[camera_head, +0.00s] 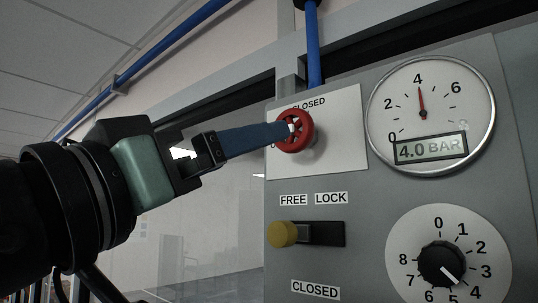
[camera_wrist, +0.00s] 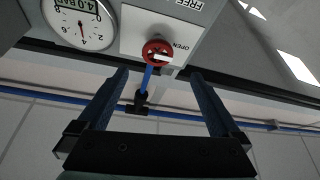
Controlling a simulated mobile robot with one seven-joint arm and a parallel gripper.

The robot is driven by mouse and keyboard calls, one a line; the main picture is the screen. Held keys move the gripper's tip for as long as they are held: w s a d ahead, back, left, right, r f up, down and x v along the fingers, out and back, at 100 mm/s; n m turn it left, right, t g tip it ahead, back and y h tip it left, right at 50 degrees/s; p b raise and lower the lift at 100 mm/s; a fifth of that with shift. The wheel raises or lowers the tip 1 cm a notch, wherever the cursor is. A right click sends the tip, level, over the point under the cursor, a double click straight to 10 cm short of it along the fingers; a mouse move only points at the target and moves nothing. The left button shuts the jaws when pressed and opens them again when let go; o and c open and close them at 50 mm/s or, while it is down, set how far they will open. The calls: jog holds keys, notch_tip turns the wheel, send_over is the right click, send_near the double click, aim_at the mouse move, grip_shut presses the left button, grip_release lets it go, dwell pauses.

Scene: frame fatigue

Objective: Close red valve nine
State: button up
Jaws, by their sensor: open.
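The red valve (camera_head: 297,143) is a small round handwheel on a white plate (camera_head: 345,125) of the grey panel. A "CLOSED" label shows above it. In the wrist view, which is upside down, the red valve (camera_wrist: 157,47) has a white bar across it and an "OPEN" label beside it. No number nine is readable. My gripper (camera_head: 283,133) reaches in from the left, its blue finger overlapping the wheel's left side in the head view. In the wrist view my gripper (camera_wrist: 159,73) is open and empty, with the valve ahead between the fingertips; contact is unclear.
A round gauge (camera_head: 429,115) reads 4.0 BAR, right of the valve. A yellow knob (camera_head: 282,234) sits below, at the FREE end of a FREE/LOCK slot. A black numbered dial (camera_head: 442,262) is at lower right. A blue pipe (camera_head: 313,50) runs above the valve.

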aim_at(294, 129)
jog(key=shift+s+r+p+x, duration=0.1)
jog(key=shift+p+x, duration=2.05)
jog(key=shift+x, duration=1.05)
jog(key=shift+s+r+p+x, duration=0.1)
jog(key=shift+p+x, duration=2)
jog(key=shift+x, duration=1.1)
jog(key=shift+d, duration=0.15)
jog(key=c, duration=1.3)
